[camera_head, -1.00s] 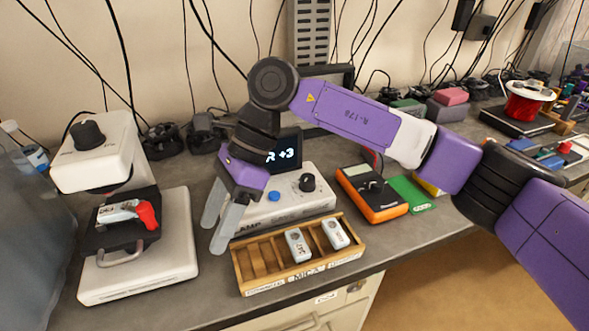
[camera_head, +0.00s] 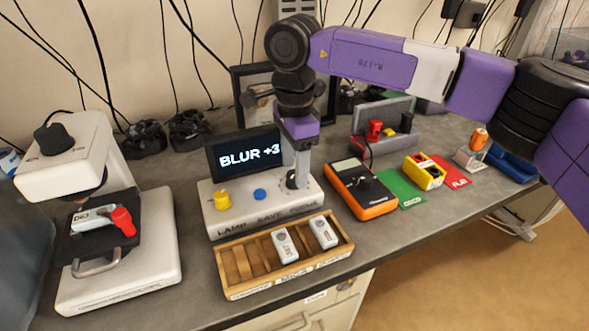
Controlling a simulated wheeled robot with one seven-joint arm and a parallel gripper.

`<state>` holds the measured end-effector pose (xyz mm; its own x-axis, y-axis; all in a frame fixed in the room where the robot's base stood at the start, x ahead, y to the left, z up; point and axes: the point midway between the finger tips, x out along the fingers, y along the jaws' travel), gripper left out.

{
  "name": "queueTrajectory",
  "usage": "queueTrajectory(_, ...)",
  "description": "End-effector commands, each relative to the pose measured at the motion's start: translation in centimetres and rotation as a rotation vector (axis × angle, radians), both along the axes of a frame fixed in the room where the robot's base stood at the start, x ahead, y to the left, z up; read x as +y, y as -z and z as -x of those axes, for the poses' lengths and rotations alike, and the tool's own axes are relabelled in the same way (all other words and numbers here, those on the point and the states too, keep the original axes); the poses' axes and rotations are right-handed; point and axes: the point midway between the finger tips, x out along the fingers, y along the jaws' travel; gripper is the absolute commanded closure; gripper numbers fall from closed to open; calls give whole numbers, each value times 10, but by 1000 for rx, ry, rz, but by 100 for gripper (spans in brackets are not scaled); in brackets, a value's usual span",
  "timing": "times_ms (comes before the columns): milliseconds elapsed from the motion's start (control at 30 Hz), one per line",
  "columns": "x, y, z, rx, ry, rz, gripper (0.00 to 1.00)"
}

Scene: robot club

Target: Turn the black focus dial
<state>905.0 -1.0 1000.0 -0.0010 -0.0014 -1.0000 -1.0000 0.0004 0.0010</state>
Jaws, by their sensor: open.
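The black focus dial (camera_head: 291,180) is at the right end of the white control box (camera_head: 240,216), above its FOCUS label. My gripper (camera_head: 301,182) points straight down at the dial, its fingers seen nearly edge-on. They partly cover the dial, and the fingertips are level with it in the picture. I cannot tell whether they touch it. The jaws are open. The screen (camera_head: 245,152) behind the box reads "BLUR +3".
A yellow lamp knob (camera_head: 222,199) and a blue save button (camera_head: 260,194) share the box. A wooden slide tray (camera_head: 238,292) stands in front. A white microscope (camera_head: 160,250) is at left, an orange meter (camera_head: 375,209) at right.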

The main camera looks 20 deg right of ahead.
Motion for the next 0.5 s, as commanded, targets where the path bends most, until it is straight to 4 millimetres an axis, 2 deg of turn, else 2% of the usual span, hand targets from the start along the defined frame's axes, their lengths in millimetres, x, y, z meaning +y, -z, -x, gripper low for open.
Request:
queueTrajectory(200,1,15,0,-1,-1,-2,45)
queueTrajectory(467,1,16,0,-1,-1,-1,45)
queueTrajectory(500,1,16,0,-1,-1,-1,53)
